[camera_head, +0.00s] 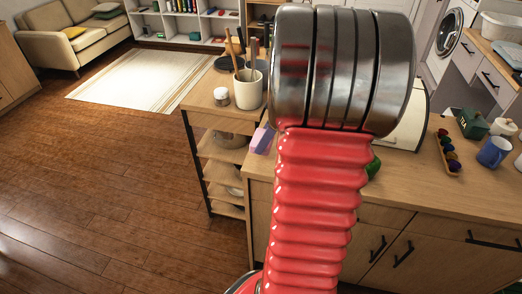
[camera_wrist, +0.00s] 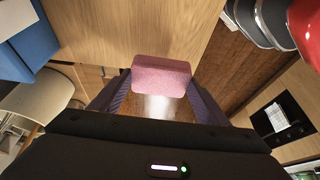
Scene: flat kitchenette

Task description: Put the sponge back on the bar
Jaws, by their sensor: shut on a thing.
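In the wrist view my gripper (camera_wrist: 159,88) has its two purple fingers shut on the pink sponge (camera_wrist: 162,76), one at each side. The sponge is a rounded block at the fingertips, in front of a light wooden surface (camera_wrist: 135,28). I cannot tell whether it touches that surface. In the head view my red arm hides most of my gripper. A small lilac-pink piece shows left of the arm at the counter's corner; I cannot tell whether it is sponge or finger. I cannot make out the bar in either view.
The counter (camera_head: 448,205) holds a blue mug (camera_head: 493,152), a green box (camera_head: 472,124) and a tray of small coloured things (camera_head: 448,152). A shelf cart (camera_head: 205,112) carries a utensil crock (camera_head: 249,90) and a jar (camera_head: 221,97). The floor (camera_head: 110,180) at left is clear.

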